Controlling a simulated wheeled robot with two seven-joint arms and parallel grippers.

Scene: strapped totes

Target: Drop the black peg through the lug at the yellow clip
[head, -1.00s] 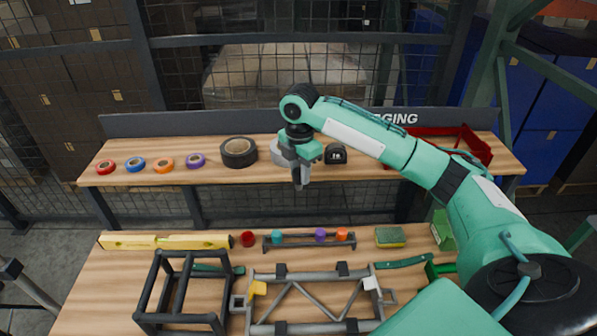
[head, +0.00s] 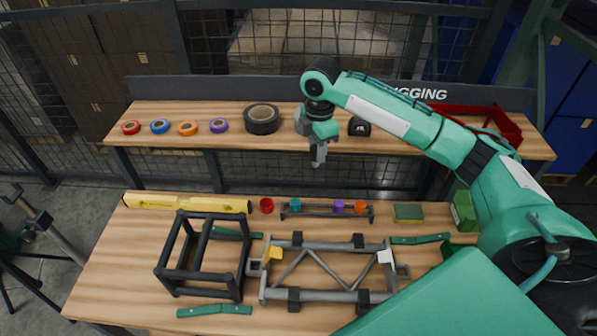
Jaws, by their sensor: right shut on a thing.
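My right gripper (head: 317,160) hangs pointing down in front of the shelf, above and behind the peg rack. It is shut on a small dark thing, which I take to be the black peg; the fingers hide most of it. The grey tube frame (head: 322,295) lies on the bench below, apart from the gripper. The yellow clip (head: 274,253) sits at its upper left corner. A square lug (head: 254,267) juts from the left end beside that clip. A white clip (head: 385,257) and another lug (head: 402,271) are at the right end. My left gripper is not in view.
A peg rack (head: 318,212) holds teal, purple and orange pegs; a red cup-like piece (head: 267,205) stands beside it. A black cube frame (head: 203,257) stands close left of the lug. A yellow level (head: 187,203), a sponge (head: 408,213) and green-handled tools (head: 214,310) lie around.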

